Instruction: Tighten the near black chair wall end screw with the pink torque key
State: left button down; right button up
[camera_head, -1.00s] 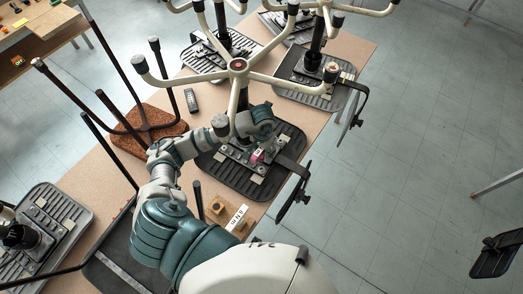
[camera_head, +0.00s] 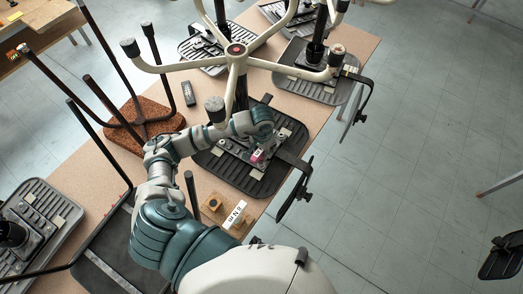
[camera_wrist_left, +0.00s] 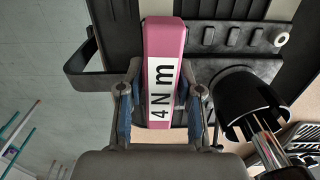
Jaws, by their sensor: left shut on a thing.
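The near black chair lies upside down on the table, with its ribbed black seat (camera_head: 283,150) under a cream star base (camera_head: 237,58). A metal mechanism plate is fixed on the seat's underside. My left gripper (camera_head: 260,146) is low over that plate. In the left wrist view my left gripper (camera_wrist_left: 160,108) is shut on the pink torque key (camera_wrist_left: 163,42), one finger on each side of its "4 N m" label. The key's pink end (camera_head: 257,155) shows in the head view. Its tip and the wall end screw are hidden or cannot be made out. My right gripper is not in view.
In the left wrist view a black column (camera_wrist_left: 245,92) stands close right of the gripper. Black armrest brackets (camera_head: 297,190) overhang the table edge. A wooden block with a white label (camera_head: 234,214), a dark remote-like device (camera_head: 188,94) and other upturned chairs crowd the brown table.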

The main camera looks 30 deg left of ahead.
pick_arm(q)
jog(key=shift+b, duration=0.6)
dwell(0.6)
dwell(0.5)
jog(key=shift+f+b, duration=0.2)
jog(key=shift+b, duration=0.15)
jog(key=shift+f+b, duration=0.85)
jog(key=shift+r, duration=0.1)
dwell(0.3)
